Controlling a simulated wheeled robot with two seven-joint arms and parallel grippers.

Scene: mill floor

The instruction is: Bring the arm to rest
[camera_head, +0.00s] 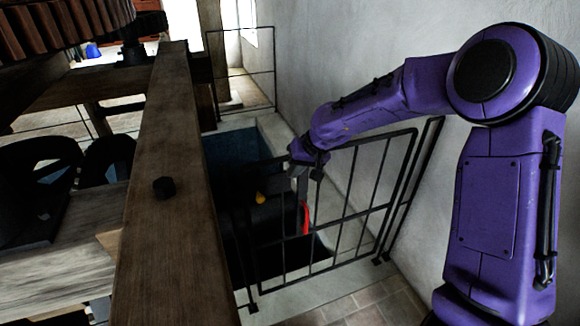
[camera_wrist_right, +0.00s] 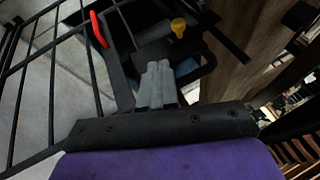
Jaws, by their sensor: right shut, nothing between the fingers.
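My right arm is purple and reaches in from the right of the head view, bent at the elbow, out over a black metal railing (camera_head: 343,214). Its gripper (camera_head: 302,188) points down at the railing, partly dark against it. In the right wrist view the two grey fingers of the gripper (camera_wrist_right: 157,82) are together with nothing between them. A red handle-like part (camera_head: 305,218) is just below the gripper in the head view; it also shows in the wrist view (camera_wrist_right: 98,30), left of the fingers. I cannot tell whether the gripper touches the railing. My left gripper is out of view.
A thick wooden beam (camera_head: 162,190) runs down the left-centre. A dark pit with a yellow knob (camera_head: 260,197) lies behind the railing. A pale wall (camera_head: 340,50) stands behind the arm. Some tiled floor (camera_head: 368,304) is clear at the bottom.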

